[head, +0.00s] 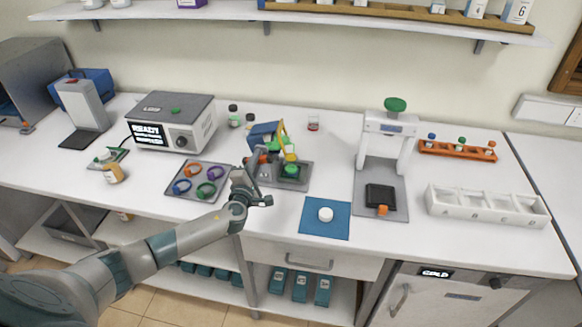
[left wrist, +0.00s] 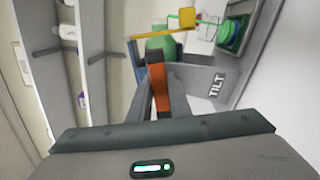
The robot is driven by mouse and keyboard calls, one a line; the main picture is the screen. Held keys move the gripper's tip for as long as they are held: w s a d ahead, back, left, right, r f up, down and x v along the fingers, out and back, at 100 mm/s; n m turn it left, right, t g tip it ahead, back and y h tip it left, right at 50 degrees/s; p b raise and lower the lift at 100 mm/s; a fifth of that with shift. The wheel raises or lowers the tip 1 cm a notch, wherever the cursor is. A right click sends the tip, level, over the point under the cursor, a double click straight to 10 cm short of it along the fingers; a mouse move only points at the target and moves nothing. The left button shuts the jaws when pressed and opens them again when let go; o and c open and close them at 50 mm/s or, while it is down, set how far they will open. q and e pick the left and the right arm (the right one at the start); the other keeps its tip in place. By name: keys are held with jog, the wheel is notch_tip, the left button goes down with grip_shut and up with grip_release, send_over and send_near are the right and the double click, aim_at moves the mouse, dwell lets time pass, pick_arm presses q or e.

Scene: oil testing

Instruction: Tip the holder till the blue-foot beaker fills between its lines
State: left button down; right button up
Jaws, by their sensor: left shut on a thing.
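The tilt holder (head: 264,133) is a blue frame with a yellow bar, standing on a grey base (head: 264,180) marked TILT. In the left wrist view a green rounded vessel (left wrist: 160,45) sits in it, with a thin green line near the yellow block (left wrist: 187,16). A green round thing (head: 291,170) sits on the base's right side; it also shows in the left wrist view (left wrist: 232,34) beside clear glass. I cannot make out a blue foot or lines. My left gripper (left wrist: 158,88) is shut on the holder's orange handle (left wrist: 157,75). My right gripper is out of view.
A grey tray (head: 176,196) with several coloured rings lies left of the base. A blue mat (head: 311,224) with a white round piece lies in front. A white press-like stand (head: 385,135) is on the right. A READY machine (head: 175,120) stands back left.

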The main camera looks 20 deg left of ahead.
pick_arm(q)
jog(key=shift+f+m, duration=0.1)
jog(key=shift+m, duration=0.3)
dwell(2.4)
jog(key=n+b, duration=0.1)
jog(key=n, duration=0.1)
jog(key=shift+f+n, duration=0.2)
jog(key=shift+n, duration=0.2)
jog(key=n+b, duration=0.2)
jog(key=n, duration=0.2)
jog(key=shift+d, duration=0.1)
jog(key=shift+r+n+b, duration=0.2)
jog(key=shift+n+b, duration=0.1)
jog(key=shift+n, duration=0.9)
